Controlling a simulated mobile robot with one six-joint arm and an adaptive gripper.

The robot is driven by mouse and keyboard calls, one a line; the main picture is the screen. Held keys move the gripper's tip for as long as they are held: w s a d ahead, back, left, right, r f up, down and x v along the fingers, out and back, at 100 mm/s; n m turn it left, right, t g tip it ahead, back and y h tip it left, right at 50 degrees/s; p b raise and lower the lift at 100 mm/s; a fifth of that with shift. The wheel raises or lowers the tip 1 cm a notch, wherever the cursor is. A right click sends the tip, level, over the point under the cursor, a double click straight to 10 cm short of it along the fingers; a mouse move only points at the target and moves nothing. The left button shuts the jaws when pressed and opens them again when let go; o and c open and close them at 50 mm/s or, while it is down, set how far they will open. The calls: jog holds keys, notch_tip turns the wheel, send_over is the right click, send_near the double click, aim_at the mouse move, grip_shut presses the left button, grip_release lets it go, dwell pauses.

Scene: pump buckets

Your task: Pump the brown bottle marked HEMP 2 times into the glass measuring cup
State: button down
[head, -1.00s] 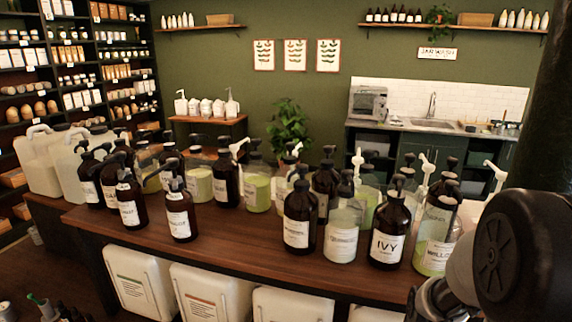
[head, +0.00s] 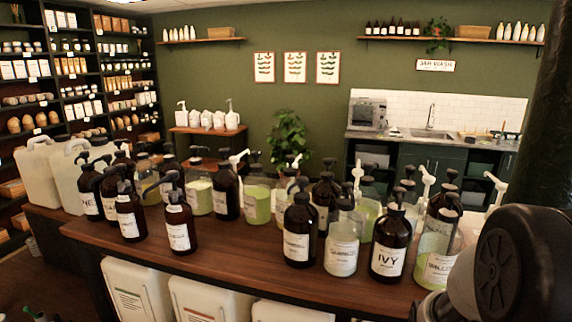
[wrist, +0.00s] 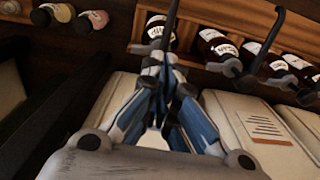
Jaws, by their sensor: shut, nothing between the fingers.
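Several brown pump bottles with white labels and black pump heads stand on a dark wooden counter (head: 215,257). The brown bottle at the left end (head: 88,203) has a partly covered label, and I cannot read HEMP on it or on any other bottle. I cannot make out a glass measuring cup in either view. My gripper (wrist: 160,72) shows in the wrist view, its bluish fingers together and empty. It is in front of the counter's edge, apart from the bottles as far as I can see. It is not visible in the head view.
Brown IVY bottle (head: 389,262) and a clear bottle of green liquid (head: 437,262) stand near the counter's right end. White jugs (head: 135,290) fill the space under the counter. Large pale canisters (head: 40,172) stand at the left. The counter's front strip is bare.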

jog(key=shift+f+b, duration=1.3)
jog(key=shift+f, duration=0.4)
jog(key=shift+r+p, duration=1.05)
jog(key=shift+r, duration=0.3)
jog(key=shift+f, duration=0.1)
